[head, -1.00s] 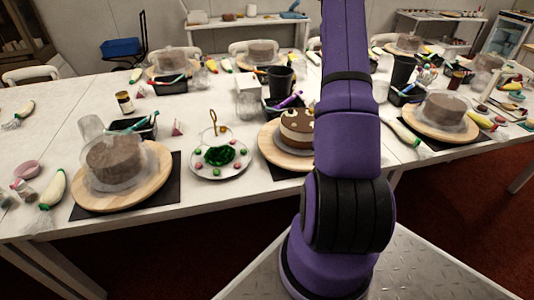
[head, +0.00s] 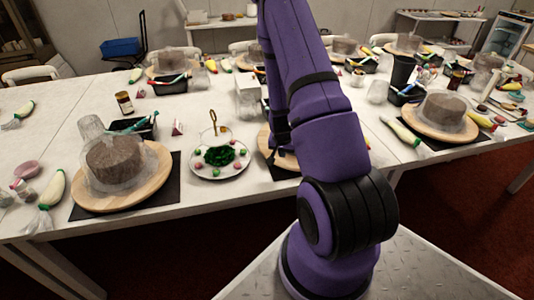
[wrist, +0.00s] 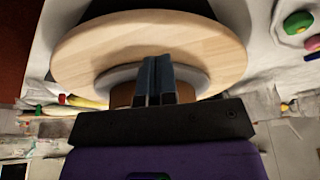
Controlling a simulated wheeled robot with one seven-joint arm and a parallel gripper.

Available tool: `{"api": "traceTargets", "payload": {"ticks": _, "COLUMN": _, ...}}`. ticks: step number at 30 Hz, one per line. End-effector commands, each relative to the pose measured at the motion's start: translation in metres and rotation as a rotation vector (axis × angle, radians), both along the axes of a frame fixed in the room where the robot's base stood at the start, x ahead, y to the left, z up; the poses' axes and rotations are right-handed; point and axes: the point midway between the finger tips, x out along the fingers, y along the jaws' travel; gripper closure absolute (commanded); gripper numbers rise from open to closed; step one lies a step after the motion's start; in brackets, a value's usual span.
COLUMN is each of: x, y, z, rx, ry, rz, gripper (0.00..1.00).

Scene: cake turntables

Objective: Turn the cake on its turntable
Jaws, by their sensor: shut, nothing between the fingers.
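The wooden turntable (head: 266,148) shows in the head view only as a sliver at its left side, and my arm hides the rest and the cake on it. In the wrist view the turntable's round board (wrist: 222,48) spans the upper middle. A grey disc (wrist: 196,82) lies on it, and a brown part of the cake (wrist: 121,94) shows just left of my fingers, mostly covered by my gripper. My gripper (wrist: 155,62) is shut and empty, its fingertips over the board near the grey disc. I cannot tell whether they touch it. In the head view its dark end (head: 281,146) is at the turntable's left part.
A plate with green and pink decorations (head: 221,172) stands close to the left of the turntable. Another covered cake (head: 115,160) stands further left on its own turntable, and one (head: 443,110) on the right. A white carton (head: 248,98) stands behind.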

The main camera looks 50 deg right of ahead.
Motion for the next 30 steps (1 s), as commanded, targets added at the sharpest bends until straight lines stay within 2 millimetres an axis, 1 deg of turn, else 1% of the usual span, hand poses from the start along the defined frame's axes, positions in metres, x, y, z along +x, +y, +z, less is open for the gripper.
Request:
{"api": "traceTargets", "payload": {"ticks": 3, "x": 0.008, "y": 0.003, "z": 0.000, "rx": 0.000, "ry": 0.001, "rz": 0.000, "gripper": 1.00}}
{"api": "traceTargets", "payload": {"ticks": 15, "x": 0.008, "y": 0.003, "z": -0.001, "rx": 0.001, "ry": 0.001, "rz": -0.001, "gripper": 1.00}}
{"api": "traceTargets", "payload": {"ticks": 30, "x": 0.007, "y": 0.003, "z": -0.018, "rx": 0.000, "ry": 0.001, "rz": 0.000, "gripper": 1.00}}
